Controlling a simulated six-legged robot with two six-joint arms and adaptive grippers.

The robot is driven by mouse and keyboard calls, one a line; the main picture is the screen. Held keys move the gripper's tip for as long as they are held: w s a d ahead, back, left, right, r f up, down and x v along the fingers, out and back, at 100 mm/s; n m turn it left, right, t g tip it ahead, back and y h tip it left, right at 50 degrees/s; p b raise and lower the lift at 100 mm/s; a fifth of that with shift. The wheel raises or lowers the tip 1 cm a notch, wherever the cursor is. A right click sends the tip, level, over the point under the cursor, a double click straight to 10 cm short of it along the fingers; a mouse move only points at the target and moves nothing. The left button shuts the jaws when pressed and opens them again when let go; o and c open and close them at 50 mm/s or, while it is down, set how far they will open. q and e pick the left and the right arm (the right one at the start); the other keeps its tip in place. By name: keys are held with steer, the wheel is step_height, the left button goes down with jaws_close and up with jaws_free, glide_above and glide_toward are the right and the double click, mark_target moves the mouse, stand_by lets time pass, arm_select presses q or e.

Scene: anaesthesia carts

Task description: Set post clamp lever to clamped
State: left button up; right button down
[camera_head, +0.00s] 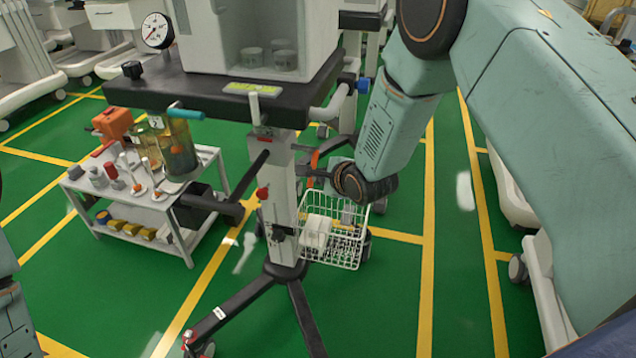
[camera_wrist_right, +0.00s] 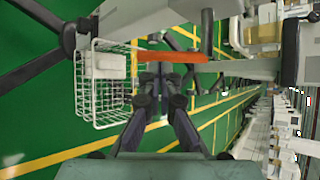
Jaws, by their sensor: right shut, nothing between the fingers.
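The grey upright post (camera_head: 276,200) stands under the dark shelf of the cart in the head view. An orange-red lever bar (camera_wrist_right: 172,56), which I take for the clamp lever, lies across the wrist view beside the post. Part of that bar shows behind the post in the head view (camera_head: 316,158). My right gripper (camera_wrist_right: 152,72) is shut and empty, its fingertips just short of the bar in the picture; contact cannot be told. In the head view my right wrist is right of the post, above the basket. Only part of my left arm shows at the lower left; its fingers are not seen.
A white wire basket (camera_head: 334,240) holding a pale box hangs close to the post, below my right gripper. A side trolley (camera_head: 140,208) with bottles stands at left. The cart's black legs spread over green floor (camera_head: 390,300), clear at right.

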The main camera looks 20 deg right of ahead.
steer(key=shift+b+x, duration=0.35)
steer(key=shift+x, duration=0.8)
steer(key=shift+w+d+f+t, duration=0.1)
steer(key=shift+f+t, duration=0.3)
steer(key=shift+t, duration=0.2)
steer(key=shift+n+t+h, duration=0.4)
steer(key=shift+n+t, duration=0.2)
steer(key=shift+t, duration=0.1)
steer(key=shift+w+d+f+b, duration=0.35)
steer(key=shift+w+d+f, duration=0.1)
steer(key=shift+w+f, duration=0.3)
steer(key=shift+w+d+f+b, duration=0.4)
steer(key=shift+w+f, duration=0.2)
steer(key=shift+f, duration=0.25)
steer(key=shift+w+d, duration=0.1)
steer(key=shift+d, duration=0.05)
